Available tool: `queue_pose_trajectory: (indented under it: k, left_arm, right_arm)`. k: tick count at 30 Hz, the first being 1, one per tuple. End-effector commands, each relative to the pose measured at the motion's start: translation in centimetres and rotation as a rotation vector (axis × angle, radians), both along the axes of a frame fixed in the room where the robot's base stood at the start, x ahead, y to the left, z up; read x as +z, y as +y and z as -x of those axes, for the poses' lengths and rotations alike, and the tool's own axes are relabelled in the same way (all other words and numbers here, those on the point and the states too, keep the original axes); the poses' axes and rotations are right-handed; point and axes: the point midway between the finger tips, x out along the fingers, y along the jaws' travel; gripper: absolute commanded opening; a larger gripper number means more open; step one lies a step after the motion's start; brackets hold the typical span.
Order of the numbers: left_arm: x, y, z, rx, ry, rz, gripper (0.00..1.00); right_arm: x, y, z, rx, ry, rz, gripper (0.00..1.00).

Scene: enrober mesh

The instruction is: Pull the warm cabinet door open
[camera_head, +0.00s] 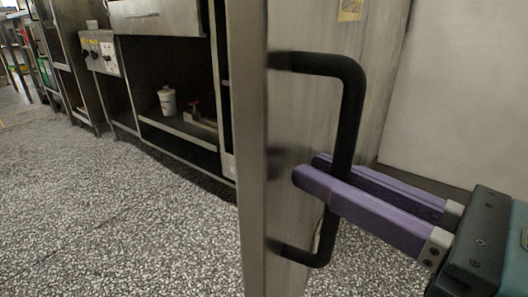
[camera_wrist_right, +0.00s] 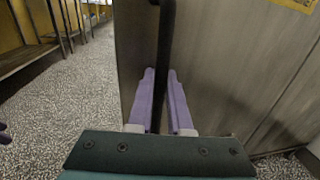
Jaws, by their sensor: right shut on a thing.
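The warm cabinet door (camera_head: 300,140) is a brushed steel panel that stands upright in the middle of the head view, its narrow edge facing me. A black bar handle (camera_head: 350,105) juts from its face. My right gripper (camera_head: 310,169) comes in from the right, its two purple fingers shut on the lower upright part of the handle. In the right wrist view the dark handle (camera_wrist_right: 166,45) runs down between the fingertips (camera_wrist_right: 160,72). A small purple tip (camera_wrist_right: 3,138) at the left edge there looks like my left gripper; the rest is out of frame. I cannot tell how far the door stands open.
A steel counter with a dark open shelf (camera_head: 180,130) stands left of the door. It holds a white tub (camera_head: 167,101). A control panel with knobs (camera_head: 100,52) is farther left. The speckled floor (camera_head: 110,200) in front is clear. A pale wall (camera_head: 460,90) is at right.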

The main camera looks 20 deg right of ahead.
Motion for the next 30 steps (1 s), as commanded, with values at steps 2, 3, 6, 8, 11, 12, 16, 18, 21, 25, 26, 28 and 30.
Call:
queue_pose_trajectory:
  k: [2,3,6,8,11,12,16,18,21,25,26,28,30]
  left_arm:
    - [0.01,0.03,-0.03,-0.001,-0.001,-0.001,0.50]
    - [0.01,0.04,-0.05,-0.001,-0.001,-0.001,0.50]
    - [0.03,0.05,-0.06,0.001,-0.002,-0.002,0.50]
    - [0.03,0.05,-0.07,0.001,-0.002,-0.002,0.50]
    - [0.03,0.06,-0.07,0.001,-0.002,-0.002,0.50]
    - [0.04,0.06,-0.08,0.001,-0.002,-0.002,0.50]
    - [0.04,0.05,-0.09,0.001,-0.003,-0.001,0.50]
    - [0.04,0.05,-0.09,0.001,-0.003,-0.001,0.50]
    - [0.05,0.04,-0.09,0.000,-0.003,0.000,0.50]
    - [0.05,0.02,-0.09,0.001,-0.003,0.000,0.50]
    - [0.05,0.01,-0.09,0.001,-0.003,0.000,0.50]
    - [-0.01,0.00,-0.09,0.002,-0.003,0.001,0.50]
    - [-0.20,-0.04,-0.09,0.002,-0.003,0.002,0.50]
  right_arm:
    - [-0.01,-0.01,-0.02,0.000,0.000,0.000,0.00]
    - [-0.01,-0.02,-0.02,0.000,0.000,0.000,0.00]
    - [-0.02,-0.03,-0.03,0.000,0.000,0.000,0.00]
    - [-0.02,-0.03,-0.03,0.000,0.000,0.000,0.00]
    - [-0.02,-0.03,-0.03,0.000,0.000,0.000,0.00]
    - [-0.02,-0.04,-0.03,0.000,0.000,0.000,0.00]
    - [-0.02,-0.04,-0.03,0.000,0.000,0.000,0.32]
    - [-0.02,-0.04,-0.03,0.000,0.000,0.000,0.40]
    - [-0.02,-0.04,-0.03,0.000,0.000,0.000,0.47]
    - [-0.02,-0.05,-0.04,0.000,0.000,0.000,0.47]
    - [-0.02,-0.05,-0.04,0.000,0.000,0.000,0.47]
    - [-0.06,-0.08,0.03,0.000,0.001,0.000,0.47]
    - [-0.19,-0.21,0.28,-0.001,0.003,0.001,0.47]
